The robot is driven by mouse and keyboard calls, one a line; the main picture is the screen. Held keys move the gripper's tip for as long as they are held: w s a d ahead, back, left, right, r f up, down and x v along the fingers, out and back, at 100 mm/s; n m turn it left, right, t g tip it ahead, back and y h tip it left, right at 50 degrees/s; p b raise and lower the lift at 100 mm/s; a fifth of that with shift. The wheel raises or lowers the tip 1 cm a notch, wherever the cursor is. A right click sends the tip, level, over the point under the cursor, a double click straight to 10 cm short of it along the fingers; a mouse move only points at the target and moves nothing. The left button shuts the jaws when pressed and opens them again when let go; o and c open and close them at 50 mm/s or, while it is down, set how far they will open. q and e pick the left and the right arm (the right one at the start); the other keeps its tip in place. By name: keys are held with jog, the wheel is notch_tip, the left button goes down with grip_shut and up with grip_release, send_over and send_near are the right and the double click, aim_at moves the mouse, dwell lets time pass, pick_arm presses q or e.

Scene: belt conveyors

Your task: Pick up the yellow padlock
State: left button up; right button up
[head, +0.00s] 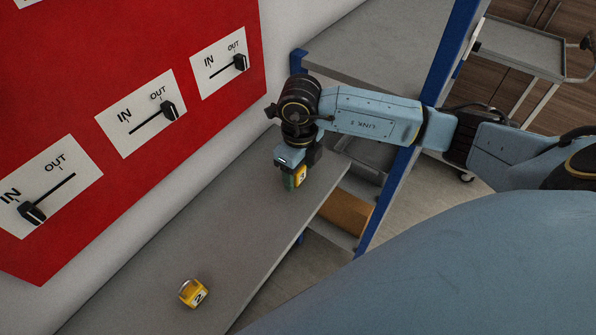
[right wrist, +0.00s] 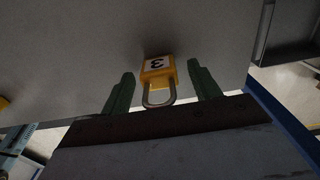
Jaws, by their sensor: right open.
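A yellow padlock labelled 3 (right wrist: 157,66) lies on the grey shelf (head: 225,225), with its metal shackle pointing toward my right gripper (right wrist: 161,74). In the right wrist view the two green fingers are open, one on each side of the padlock, with gaps showing. In the head view my right gripper (head: 294,178) points down at the shelf, and padlock 3 (head: 300,175) shows partly behind a finger. A second yellow padlock, labelled 2 (head: 193,293), lies nearer on the same shelf. My left gripper is not in view.
A red panel (head: 120,50) with several IN/OUT switches stands on the wall at the left. A blue-posted rack (head: 385,205) stands beside the shelf's right edge, with a trolley (head: 520,50) beyond. The shelf between the two padlocks is clear.

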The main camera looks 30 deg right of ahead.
jog(key=c, duration=1.1)
jog(key=shift+r, duration=0.1)
notch_tip(320, 180, up, 10)
jog(key=shift+f+b, duration=0.1)
jog(key=shift+b, duration=0.25)
